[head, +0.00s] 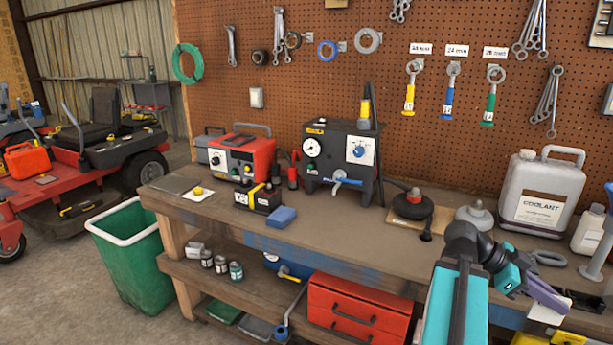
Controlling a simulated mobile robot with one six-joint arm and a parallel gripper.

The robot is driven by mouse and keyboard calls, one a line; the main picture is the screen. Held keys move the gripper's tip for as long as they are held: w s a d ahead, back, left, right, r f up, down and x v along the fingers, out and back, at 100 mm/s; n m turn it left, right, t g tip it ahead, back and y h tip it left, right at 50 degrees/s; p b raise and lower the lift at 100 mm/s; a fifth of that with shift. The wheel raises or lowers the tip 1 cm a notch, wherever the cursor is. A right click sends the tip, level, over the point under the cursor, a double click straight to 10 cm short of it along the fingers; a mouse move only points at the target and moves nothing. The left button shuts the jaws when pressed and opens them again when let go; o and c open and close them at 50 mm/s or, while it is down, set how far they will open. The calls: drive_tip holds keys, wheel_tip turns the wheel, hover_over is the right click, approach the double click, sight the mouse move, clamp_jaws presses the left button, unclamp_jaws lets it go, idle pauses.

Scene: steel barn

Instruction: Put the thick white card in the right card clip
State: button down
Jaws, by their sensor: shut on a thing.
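My gripper (556,302) is at the lower right, low over the front edge of the bench. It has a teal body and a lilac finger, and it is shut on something. A pale, flat piece (545,314) shows just under the lilac finger. It looks like the thick white card, but most of it is hidden by the finger. I cannot make out the right card clip in this view.
The wooden bench (355,226) runs along the pegboard. A coolant jug (540,195), a grey weight-like object (475,216) and a dark tray (583,300) are near my arm. A red toolbox (358,310) is on the lower shelf. The bench middle is fairly clear.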

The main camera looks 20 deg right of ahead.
drive_tip(key=w+a+f+n+t+h, duration=0.1)
drive_tip(key=w+a+n+t, duration=0.3)
drive_tip(key=w+a, duration=0.65)
drive_tip(key=w+a+f+n+t+h, duration=0.15)
drive_tip(key=w+a+n+t, duration=0.35)
drive_tip(key=w, duration=1.1)
drive_tip(key=w+a+f+n+t+h, duration=0.1)
drive_tip(key=w+a+n+t+h, duration=0.15)
drive_tip(key=w+a, duration=0.85)
drive_tip(key=w+a+n+t+y, duration=0.5)
drive_tip(key=w+a+n+t, duration=0.35)
drive_tip(key=w+a, duration=0.7)
drive_tip(key=w+a+r+n+t+y, duration=0.2)
drive_tip(key=w+a+r+n+y, duration=0.5)
drive_tip(key=a, duration=0.4)
drive_tip(key=shift+a+r+n+t+y, duration=0.2)
drive_tip(key=shift+a+n+t+y, duration=0.1)
drive_tip(key=shift+n+y, duration=0.25)
